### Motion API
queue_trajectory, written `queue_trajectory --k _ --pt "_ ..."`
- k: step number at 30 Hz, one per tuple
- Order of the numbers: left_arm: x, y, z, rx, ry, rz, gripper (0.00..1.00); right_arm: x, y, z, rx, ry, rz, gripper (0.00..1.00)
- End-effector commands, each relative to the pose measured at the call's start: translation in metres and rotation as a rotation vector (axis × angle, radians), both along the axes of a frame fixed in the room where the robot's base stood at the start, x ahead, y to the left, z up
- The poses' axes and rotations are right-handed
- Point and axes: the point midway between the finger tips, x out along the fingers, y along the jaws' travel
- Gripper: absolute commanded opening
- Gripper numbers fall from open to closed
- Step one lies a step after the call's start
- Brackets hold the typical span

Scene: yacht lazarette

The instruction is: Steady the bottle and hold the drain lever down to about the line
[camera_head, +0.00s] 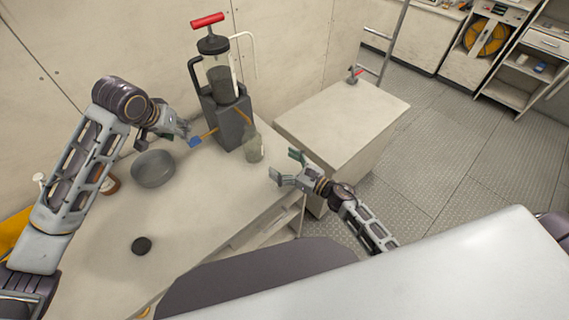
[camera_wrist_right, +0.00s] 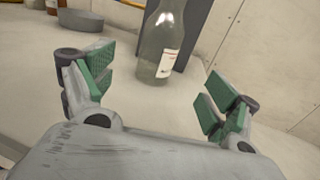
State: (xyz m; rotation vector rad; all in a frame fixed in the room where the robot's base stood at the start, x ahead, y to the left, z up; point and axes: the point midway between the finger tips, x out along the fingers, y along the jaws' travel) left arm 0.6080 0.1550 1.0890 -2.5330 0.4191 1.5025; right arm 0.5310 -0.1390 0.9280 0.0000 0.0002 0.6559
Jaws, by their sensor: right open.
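A dark pump stand (camera_head: 228,118) with a clear cylinder and a red top handle (camera_head: 207,20) stands at the back of the bench. A clear, greenish bottle (camera_head: 253,147) stands upright by its right side. In the right wrist view the bottle (camera_wrist_right: 160,45) shows a white label. The drain lever (camera_head: 208,134) sticks out left from the stand, with a blue end. My left gripper (camera_head: 188,136) is at the blue end; its fingers are too small to tell open or shut. My right gripper (camera_head: 281,166) is open, apart from the bottle, with the bottle beyond its fingers (camera_wrist_right: 158,88). No fill line is discernible.
A grey bowl (camera_head: 153,169) and a brown jar (camera_head: 110,184) stand on the bench left of the stand. A black disc (camera_head: 141,245) lies nearer the front. A pale cabinet (camera_head: 345,115) stands right of the bench. The bench front is mostly clear.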

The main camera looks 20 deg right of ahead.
Motion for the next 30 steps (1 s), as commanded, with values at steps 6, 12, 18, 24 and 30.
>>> queue_trajectory --k 6,12,18,24,30 --pt "0.000 0.000 0.000 0.000 0.000 0.000 0.36 0.013 0.010 0.001 0.002 -0.001 0.001 0.88" --pt "0.000 0.000 0.000 0.000 0.000 0.000 0.36 0.028 0.021 0.001 0.000 -0.001 -0.001 0.88" --pt "0.000 0.000 0.000 0.000 0.000 0.000 0.36 0.042 0.032 0.001 0.002 -0.001 0.000 0.88" --pt "0.000 0.000 0.000 0.000 0.000 0.000 0.36 0.057 0.044 0.000 0.001 -0.001 0.000 0.88" --pt "0.000 0.000 0.000 0.000 0.000 0.000 0.36 0.072 0.055 0.001 0.002 -0.001 -0.001 0.88"
